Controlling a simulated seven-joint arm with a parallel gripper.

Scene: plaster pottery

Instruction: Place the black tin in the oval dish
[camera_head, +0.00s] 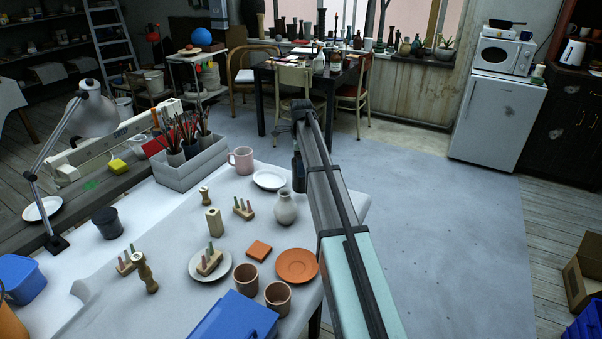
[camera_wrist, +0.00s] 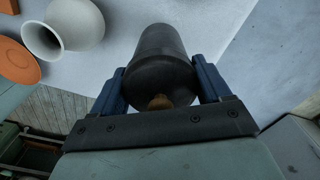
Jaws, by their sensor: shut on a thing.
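My gripper (camera_wrist: 159,82) is shut on a dark, nearly black cylinder that looks to be the black tin (camera_wrist: 163,50). In the wrist view it sits between the two blue fingers, with a small brown knob at its near end. In the head view my arm hides most of my gripper (camera_head: 298,172), at the table's right side beside the pale vase (camera_head: 285,208). A white dish (camera_head: 269,179), possibly the oval dish, lies on the table left of my gripper, behind the vase. Its exact shape is hard to tell.
Another black container (camera_head: 107,223) stands at the table's left. A pink mug (camera_head: 241,160), a peg block (camera_head: 243,209) and an orange saucer (camera_head: 297,265) stand near the vase. A grey brush box (camera_head: 192,168) is at the back. Floor (camera_head: 430,220) lies right of the table.

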